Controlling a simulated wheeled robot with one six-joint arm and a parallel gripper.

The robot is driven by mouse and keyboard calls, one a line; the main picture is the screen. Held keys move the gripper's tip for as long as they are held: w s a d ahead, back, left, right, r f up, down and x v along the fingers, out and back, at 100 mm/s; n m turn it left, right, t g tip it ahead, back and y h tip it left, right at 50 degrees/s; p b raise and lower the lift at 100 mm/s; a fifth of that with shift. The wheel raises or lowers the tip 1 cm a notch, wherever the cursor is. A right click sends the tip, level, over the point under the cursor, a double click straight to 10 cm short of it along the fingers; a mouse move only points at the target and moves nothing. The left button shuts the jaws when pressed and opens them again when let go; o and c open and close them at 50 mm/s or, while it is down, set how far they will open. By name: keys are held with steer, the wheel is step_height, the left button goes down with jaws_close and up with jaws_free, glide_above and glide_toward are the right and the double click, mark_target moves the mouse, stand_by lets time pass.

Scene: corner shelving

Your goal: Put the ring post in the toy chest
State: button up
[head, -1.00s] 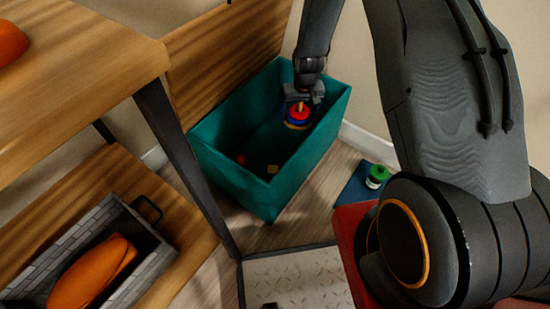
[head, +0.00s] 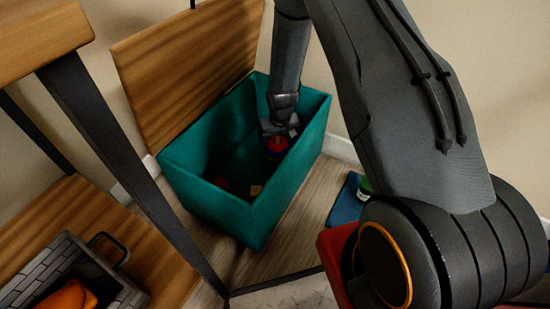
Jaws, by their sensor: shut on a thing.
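The toy chest (head: 222,208) is a teal box on the floor with its wooden lid (head: 185,65) standing open at the back. My gripper (head: 277,137) reaches down inside the chest, near its right end. It is shut on the ring post (head: 276,146), whose red top ring shows. The post's lower part is dark and hard to make out, so I cannot tell whether it touches the chest floor. A small red thing (head: 222,183) and a small yellow block (head: 256,190) lie on the chest floor.
A wooden shelf unit with a dark metal leg (head: 130,165) stands at the left. A grey brick-patterned bin (head: 70,270) with an orange thing inside sits on its lower shelf. A blue mat (head: 347,200) with a green item (head: 365,187) lies right of the chest.

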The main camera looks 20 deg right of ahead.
steer(key=shift+f+b, duration=1.15)
steer(key=shift+f, duration=1.25)
steer(key=shift+f, duration=0.2)
steer(key=o, duration=1.1)
steer(key=r+p, duration=0.2)
steer(key=r, duration=0.2)
steer(key=s+r+p, duration=0.1)
steer(key=r+p, duration=0.1)
steer(key=r, duration=0.2)
steer(key=r+p, duration=0.2)
steer(key=r, duration=0.2)
steer(key=shift+s+r, duration=0.1)
steer(key=shift+s, duration=0.25)
